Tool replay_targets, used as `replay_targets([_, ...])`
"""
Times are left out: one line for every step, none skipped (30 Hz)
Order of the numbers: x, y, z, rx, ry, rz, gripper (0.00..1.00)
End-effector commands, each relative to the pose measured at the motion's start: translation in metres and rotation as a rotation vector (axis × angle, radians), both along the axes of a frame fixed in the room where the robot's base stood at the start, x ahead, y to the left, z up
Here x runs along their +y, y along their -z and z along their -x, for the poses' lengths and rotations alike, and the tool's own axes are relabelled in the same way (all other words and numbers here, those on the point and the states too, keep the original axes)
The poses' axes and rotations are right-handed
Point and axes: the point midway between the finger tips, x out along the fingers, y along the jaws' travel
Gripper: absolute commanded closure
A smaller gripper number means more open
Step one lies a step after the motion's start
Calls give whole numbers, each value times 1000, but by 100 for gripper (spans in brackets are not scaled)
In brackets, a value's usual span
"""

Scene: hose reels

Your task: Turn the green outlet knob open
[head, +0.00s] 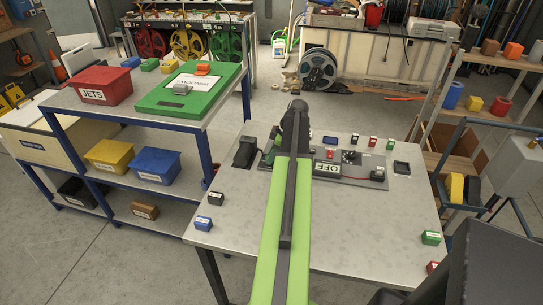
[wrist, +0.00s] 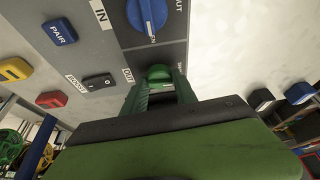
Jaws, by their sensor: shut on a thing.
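The green outlet knob (wrist: 160,72) is on a dark grey panel (wrist: 158,52) in the wrist view, beside a small white label that seems to read OUT. My gripper (wrist: 161,84) has a green finger on each side of the knob and is shut on it. The fingers hide the knob's lower part, and its exact turn angle is hard to tell. In the head view my arm hides the knob, while the panel (head: 372,181) shows on the grey workbench (head: 250,220).
A blue knob (wrist: 150,14) sits on the panel above the green one. A black rocker switch (wrist: 98,82) and a blue PAIR button (wrist: 59,32) are left of it. Small coloured blocks stand near the workbench edges, such as a green one (head: 431,238). The front bench top is mostly clear.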

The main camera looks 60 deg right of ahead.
Motion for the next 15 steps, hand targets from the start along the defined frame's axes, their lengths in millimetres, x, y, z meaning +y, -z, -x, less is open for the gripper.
replay_targets([2, 0, 1, 1, 30, 0, 100])
replay_targets([3, 0, 2, 1, 53, -1, 100])
replay_targets([3, 0, 2, 1, 85, 0, 100])
replay_targets([3, 0, 2, 1, 110, 0, 100])
replay_targets([3, 0, 2, 1, 136, -1, 100])
replay_targets([4, 0, 2, 1, 173, 0, 100])
replay_targets([4, 0, 2, 2, 201, 1, 100])
replay_targets([4, 0, 2, 2, 230, 0, 100])
replay_targets([4, 0, 2, 2, 269, 1, 100])
replay_targets([5, 0, 2, 2, 297, 0, 100])
replay_targets([4, 0, 2, 2, 327, 0, 100])
replay_targets([5, 0, 2, 2, 364, 0, 100])
replay_targets([5, 0, 2, 2, 393, 0, 100])
replay_targets([5, 0, 2, 2, 422, 0, 100])
replay_targets([5, 0, 2, 2, 459, 0, 100])
